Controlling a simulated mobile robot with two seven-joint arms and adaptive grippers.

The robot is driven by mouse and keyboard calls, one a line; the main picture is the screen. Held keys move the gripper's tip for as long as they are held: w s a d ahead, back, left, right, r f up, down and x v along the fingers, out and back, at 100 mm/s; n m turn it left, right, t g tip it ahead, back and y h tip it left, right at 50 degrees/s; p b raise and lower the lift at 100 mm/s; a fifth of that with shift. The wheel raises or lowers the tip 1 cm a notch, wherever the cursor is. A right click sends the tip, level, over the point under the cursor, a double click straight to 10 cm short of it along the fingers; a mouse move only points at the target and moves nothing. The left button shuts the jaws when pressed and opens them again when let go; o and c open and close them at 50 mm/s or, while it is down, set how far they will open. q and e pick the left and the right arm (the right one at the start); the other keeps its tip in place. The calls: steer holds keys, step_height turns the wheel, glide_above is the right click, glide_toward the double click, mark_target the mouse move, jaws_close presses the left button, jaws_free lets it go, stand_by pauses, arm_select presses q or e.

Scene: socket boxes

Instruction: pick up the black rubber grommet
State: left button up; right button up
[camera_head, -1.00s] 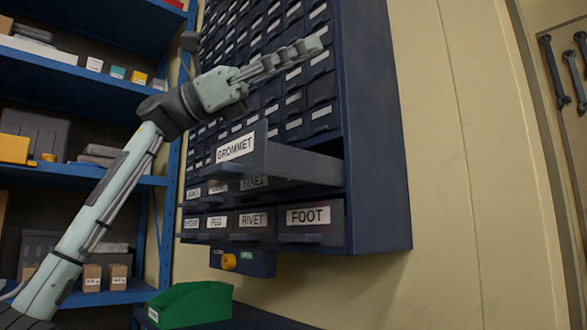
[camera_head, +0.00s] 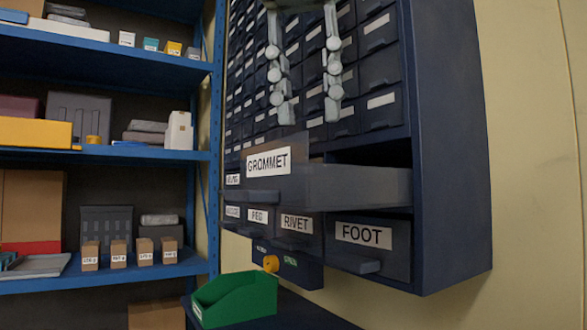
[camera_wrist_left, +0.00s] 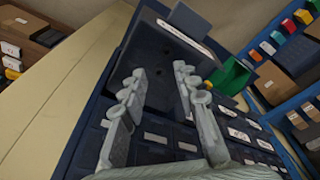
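The drawer labelled GROMMET (camera_head: 268,163) is pulled out of the dark blue cabinet, and its inside is hidden in the head view. My left gripper (camera_head: 308,108) comes down from the top with its two fingers pointing down and apart, above the open drawer. It is open with nothing between the fingers. In the left wrist view the open fingers (camera_wrist_left: 160,76) point at the open drawer (camera_wrist_left: 157,48). The drawer's inside is dark, and I cannot make out a black grommet there. My right gripper is out of view.
The cabinet (camera_head: 452,150) has several closed drawers around the open one, including FOOT (camera_head: 366,245) below right. A green bin (camera_head: 238,300) stands below. Blue shelves (camera_head: 120,155) with boxes are at the left. The wall at the right is bare.

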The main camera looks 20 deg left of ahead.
arm_select(q)
steer(key=shift+a+f, duration=0.5)
steer(key=shift+f, duration=0.4)
steer(key=shift+w+f, duration=0.15)
steer(key=shift+f, duration=0.85)
steer(key=shift+w+f, duration=0.2)
steer(key=shift+f, duration=0.75)
steer(key=shift+w+f, duration=0.15)
steer(key=shift+f, duration=0.85)
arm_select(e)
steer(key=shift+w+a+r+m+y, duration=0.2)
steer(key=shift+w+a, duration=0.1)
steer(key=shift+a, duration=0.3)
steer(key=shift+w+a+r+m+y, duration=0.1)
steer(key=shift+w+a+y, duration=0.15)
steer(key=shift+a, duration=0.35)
arm_select(q)
steer(key=shift+c, duration=0.4)
steer(key=c, duration=0.4)
